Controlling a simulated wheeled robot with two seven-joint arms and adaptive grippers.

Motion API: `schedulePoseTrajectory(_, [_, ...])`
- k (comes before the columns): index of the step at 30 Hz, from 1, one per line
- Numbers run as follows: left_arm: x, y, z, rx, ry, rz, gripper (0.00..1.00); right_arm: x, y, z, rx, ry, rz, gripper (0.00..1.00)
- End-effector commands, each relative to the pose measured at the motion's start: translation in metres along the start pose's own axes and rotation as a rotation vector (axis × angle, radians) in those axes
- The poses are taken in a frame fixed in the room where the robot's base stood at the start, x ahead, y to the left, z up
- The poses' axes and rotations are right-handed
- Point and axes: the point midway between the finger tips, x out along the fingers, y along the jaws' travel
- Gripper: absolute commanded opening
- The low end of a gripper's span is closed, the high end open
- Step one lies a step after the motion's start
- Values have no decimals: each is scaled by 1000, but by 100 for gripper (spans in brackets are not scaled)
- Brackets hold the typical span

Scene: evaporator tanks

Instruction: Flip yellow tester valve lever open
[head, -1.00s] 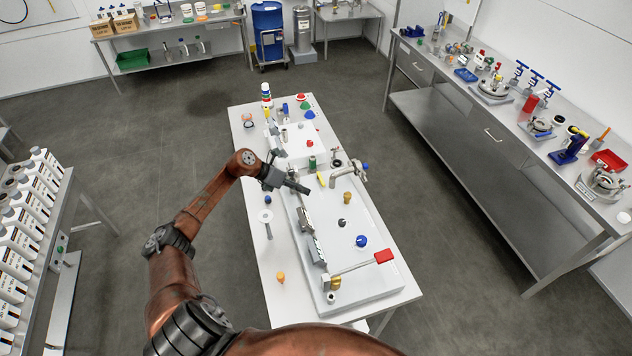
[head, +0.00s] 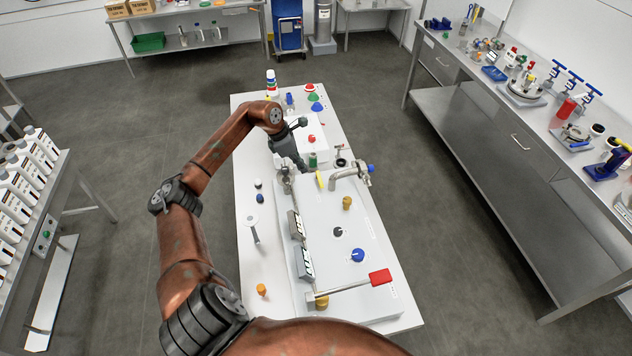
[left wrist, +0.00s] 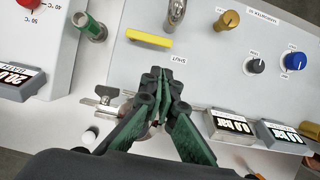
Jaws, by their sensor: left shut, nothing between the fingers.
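The yellow lever (head: 319,180) is a short bar on the white panel (head: 360,215). In the left wrist view the yellow lever (left wrist: 149,39) lies across the panel's upper left, with a printed label below it. My left gripper (head: 306,171) is shut and empty, just left of the lever. In the left wrist view the closed fingertips of the gripper (left wrist: 163,72) point at the panel just below the lever's right end, with a visible gap between. Whether the fingertips touch the panel cannot be told. My right gripper is not in view.
A bent metal pipe (head: 347,176) rises right beside the lever. Gold (head: 347,203), black (head: 338,232) and blue (head: 358,255) knobs stand on the panel. A green cylinder (left wrist: 92,27) and a metal wing-handled fitting (left wrist: 107,103) stand nearby.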

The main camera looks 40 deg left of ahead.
Motion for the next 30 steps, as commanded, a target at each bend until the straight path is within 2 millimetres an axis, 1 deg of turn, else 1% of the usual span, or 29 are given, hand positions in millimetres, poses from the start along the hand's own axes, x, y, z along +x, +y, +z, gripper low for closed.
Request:
schedulePoseTrajectory(1, [0,0,0,0,0,0,0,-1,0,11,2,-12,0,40])
schedulePoseTrajectory(3, [1,0,0,-1,-1,-1,0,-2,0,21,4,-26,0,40])
schedulePoseTrajectory(6, [7,-1,1,-1,-2,-2,0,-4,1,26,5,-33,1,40])
schedulePoseTrajectory(8, [14,-1,2,-1,-2,-4,0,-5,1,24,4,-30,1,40])
schedulePoseTrajectory(11, [30,-2,2,0,-2,-6,0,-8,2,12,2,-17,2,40])
schedulePoseTrajectory(15, [56,-2,4,-1,-4,-6,0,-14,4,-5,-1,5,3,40])
schedulePoseTrajectory(17, [67,-2,5,0,-4,-7,0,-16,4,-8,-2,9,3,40])
schedulePoseTrajectory(21, [86,-1,4,1,-3,-4,0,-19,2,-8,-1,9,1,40])
schedulePoseTrajectory(24, [96,-1,4,1,-3,-4,0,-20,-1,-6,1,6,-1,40])
schedulePoseTrajectory(30, [102,-1,3,2,-2,-2,0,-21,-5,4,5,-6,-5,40])
